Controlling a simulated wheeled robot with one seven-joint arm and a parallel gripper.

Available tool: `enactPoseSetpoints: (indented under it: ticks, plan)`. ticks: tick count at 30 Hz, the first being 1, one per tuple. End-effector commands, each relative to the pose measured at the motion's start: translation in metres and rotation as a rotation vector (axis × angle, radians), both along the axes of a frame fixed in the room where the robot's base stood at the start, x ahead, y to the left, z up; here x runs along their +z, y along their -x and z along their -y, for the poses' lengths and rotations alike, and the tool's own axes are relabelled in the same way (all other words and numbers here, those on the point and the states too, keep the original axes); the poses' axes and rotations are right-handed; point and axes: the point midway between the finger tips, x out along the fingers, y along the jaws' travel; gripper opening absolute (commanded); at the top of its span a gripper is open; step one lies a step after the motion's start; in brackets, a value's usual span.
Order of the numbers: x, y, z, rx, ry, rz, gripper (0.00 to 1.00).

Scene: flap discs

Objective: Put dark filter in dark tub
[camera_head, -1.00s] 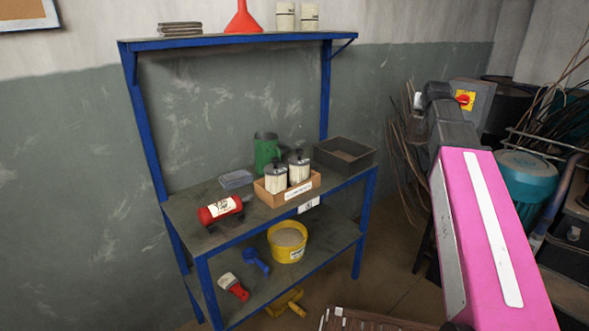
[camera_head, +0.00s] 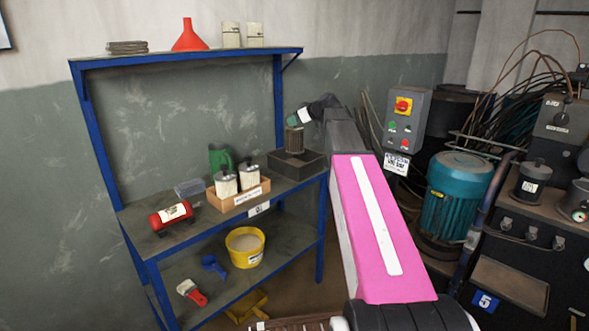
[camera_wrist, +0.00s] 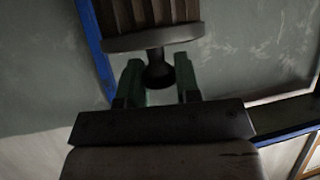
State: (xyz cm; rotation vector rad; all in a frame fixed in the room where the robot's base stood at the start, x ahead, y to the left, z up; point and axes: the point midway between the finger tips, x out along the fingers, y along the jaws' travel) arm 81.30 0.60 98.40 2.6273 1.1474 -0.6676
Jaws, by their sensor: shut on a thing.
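The dark filter (camera_head: 294,140) is a brown pleated cylinder hanging upright at the dark tub (camera_head: 302,172). The tub is an open, low dark box at the right end of the shelf's middle level. The filter's lower end overlaps the tub's opening; I cannot tell whether it is above or inside it. My gripper (camera_head: 294,120) is above the filter, shut on its dark knob. In the wrist view, the green fingers of my gripper (camera_wrist: 160,75) flank the knob, and the filter's flat cap and pleats (camera_wrist: 152,14) show beyond.
A wooden box (camera_head: 238,198) with two pale filters stands left of the tub, with a green jug (camera_head: 221,158) behind. A red canister (camera_head: 171,216) and clear tray (camera_head: 188,187) lie further left. The upper shelf (camera_head: 200,57) is overhead. A control box (camera_head: 403,118) stands right.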

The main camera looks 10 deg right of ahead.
Motion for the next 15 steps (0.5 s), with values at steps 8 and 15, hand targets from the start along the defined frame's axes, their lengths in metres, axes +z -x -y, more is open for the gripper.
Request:
enactPoseSetpoints:
  ticks: [8,15]
  plan:
    - [-0.026,0.001,0.0,0.024,0.0,-0.002,0.0]
    - [-0.06,0.0,0.0,0.023,0.0,-0.002,0.0]
